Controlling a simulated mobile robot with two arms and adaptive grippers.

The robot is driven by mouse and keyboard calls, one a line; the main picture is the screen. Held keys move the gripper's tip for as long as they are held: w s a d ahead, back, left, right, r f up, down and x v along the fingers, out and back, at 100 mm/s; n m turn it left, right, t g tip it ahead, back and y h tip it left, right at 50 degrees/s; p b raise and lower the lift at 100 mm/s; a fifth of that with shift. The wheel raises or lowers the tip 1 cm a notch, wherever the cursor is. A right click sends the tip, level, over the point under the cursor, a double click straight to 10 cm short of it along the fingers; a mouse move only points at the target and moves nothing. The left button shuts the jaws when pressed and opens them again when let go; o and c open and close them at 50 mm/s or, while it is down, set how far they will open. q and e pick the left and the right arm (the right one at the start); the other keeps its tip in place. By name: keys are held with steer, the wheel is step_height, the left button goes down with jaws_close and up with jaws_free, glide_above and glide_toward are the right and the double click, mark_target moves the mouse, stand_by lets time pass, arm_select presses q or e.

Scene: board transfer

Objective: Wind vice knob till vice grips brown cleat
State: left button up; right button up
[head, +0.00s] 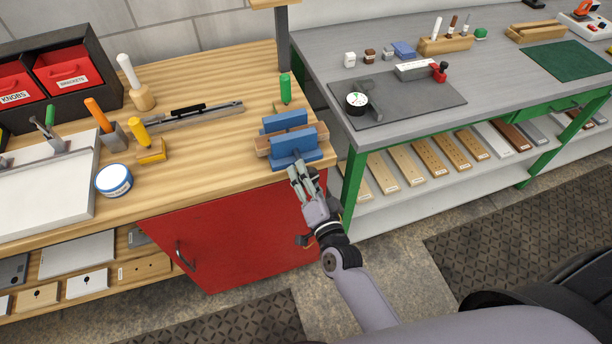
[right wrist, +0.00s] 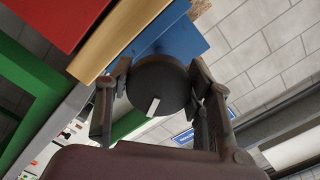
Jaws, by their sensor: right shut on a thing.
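The blue vice (head: 284,121) sits at the right front corner of the wooden bench. The brown cleat (head: 262,145) lies between its two jaws, with its ends sticking out on both sides. Whether a gap is left between jaws and cleat is too small to tell. The round dark vice knob (right wrist: 158,82), with a white mark pointing down in the right wrist view, is on the vice's front. My right gripper (head: 299,170) is shut on the knob, one finger on each side of it. My left gripper is not in view.
A red cabinet door (head: 230,235) is under the bench. A green-handled tool (head: 285,88) stands behind the vice. A grey bench (head: 480,90) with a dark mat stands to the right. A round blue-and-white tin (head: 114,180) is on the left.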

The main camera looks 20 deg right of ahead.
stand_by(0.4)
steer(key=o, duration=1.2)
steer(key=s, duration=1.2)
steer(key=shift+d, duration=0.25)
